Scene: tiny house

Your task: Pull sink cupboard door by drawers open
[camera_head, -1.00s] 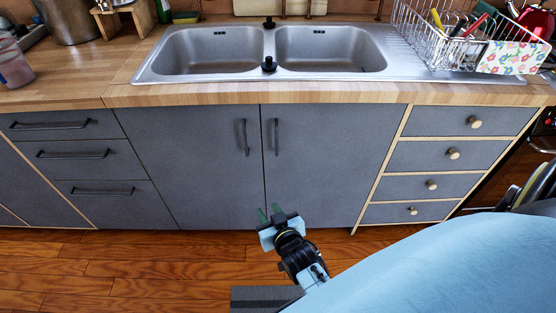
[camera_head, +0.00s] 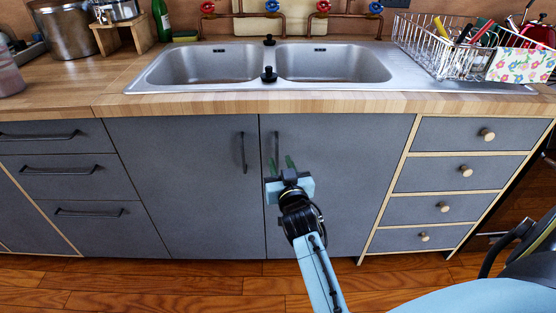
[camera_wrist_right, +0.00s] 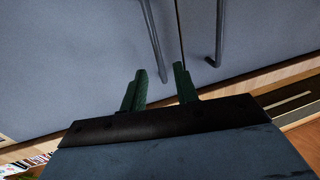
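The grey sink cupboard has a left door (camera_head: 190,190) and a right door (camera_head: 350,180); both look shut. Upright dark bar handles sit beside the middle seam, the left door's handle (camera_head: 242,152) and the right door's handle (camera_head: 277,146). My right gripper (camera_head: 281,165) is in front of the right door, at the lower part of its handle. In the right wrist view its green fingers (camera_wrist_right: 160,70) are apart and empty, with one bar handle (camera_wrist_right: 153,35) just beyond the gap and the other handle (camera_wrist_right: 219,35) to the right. Contact cannot be told. My left gripper is not in view.
Drawers with bar handles (camera_head: 75,190) stand left of the cupboard, and drawers with round knobs (camera_head: 455,190) stand right. The wooden counter edge (camera_head: 270,103) with the steel sink (camera_head: 200,68) is above. Wooden floor (camera_head: 180,280) lies below.

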